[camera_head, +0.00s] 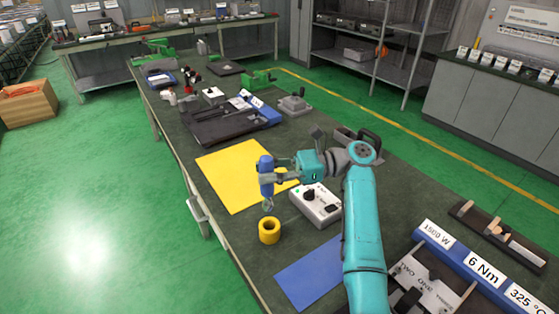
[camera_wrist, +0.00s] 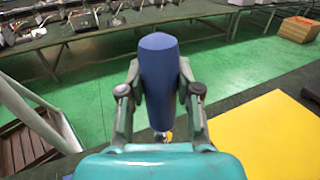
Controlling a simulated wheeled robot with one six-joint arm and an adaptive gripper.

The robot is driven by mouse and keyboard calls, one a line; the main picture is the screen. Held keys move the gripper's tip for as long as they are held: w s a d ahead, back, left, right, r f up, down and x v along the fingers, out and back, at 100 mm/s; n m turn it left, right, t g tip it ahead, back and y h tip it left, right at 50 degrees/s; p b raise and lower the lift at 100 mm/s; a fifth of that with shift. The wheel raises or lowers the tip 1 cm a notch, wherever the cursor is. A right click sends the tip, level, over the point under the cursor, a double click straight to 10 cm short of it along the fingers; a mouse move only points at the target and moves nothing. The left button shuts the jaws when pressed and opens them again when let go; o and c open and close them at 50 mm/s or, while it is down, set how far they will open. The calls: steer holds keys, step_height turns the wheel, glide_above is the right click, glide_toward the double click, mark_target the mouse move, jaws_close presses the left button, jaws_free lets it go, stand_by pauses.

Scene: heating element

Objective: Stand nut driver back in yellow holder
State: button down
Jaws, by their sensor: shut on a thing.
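The nut driver has a blue handle (camera_head: 265,172) and a metal shaft pointing down. My gripper (camera_head: 270,178) is shut on the blue handle and holds the driver roughly upright in the air. The handle also fills the middle of the wrist view (camera_wrist: 158,75), between the two fingers. The yellow holder (camera_head: 269,231) is a short ring-shaped cup on the dark bench. In the head view the driver's lower end shows just above the holder, apart from it. In the wrist view the lower end is mostly hidden behind the handle and my gripper.
A yellow mat (camera_head: 232,178) lies behind the holder and a blue mat (camera_head: 308,275) in front of it. A white box with a black knob (camera_head: 316,205) stands to the right. The bench's left edge (camera_head: 207,213) is close. Labelled blue blocks (camera_head: 484,272) are at front right.

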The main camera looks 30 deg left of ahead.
steer(key=shift+w, duration=0.1)
stand_by(0.3)
glide_above(270, 207)
steer(key=shift+w+a+f, duration=0.1)
steer(key=shift+w+f, duration=0.05)
steer(key=shift+f, duration=0.8)
steer(key=shift+w+a+f, duration=0.1)
steer(key=shift+f, duration=0.85)
steer(key=shift+w+a+f, duration=0.1)
steer(key=shift+w+f, duration=0.05)
steer(key=shift+f, duration=3.8)
steer(key=c, duration=0.7)
jaws_free()
steer(key=shift+f, duration=0.1)
steer(key=shift+v, duration=3.75)
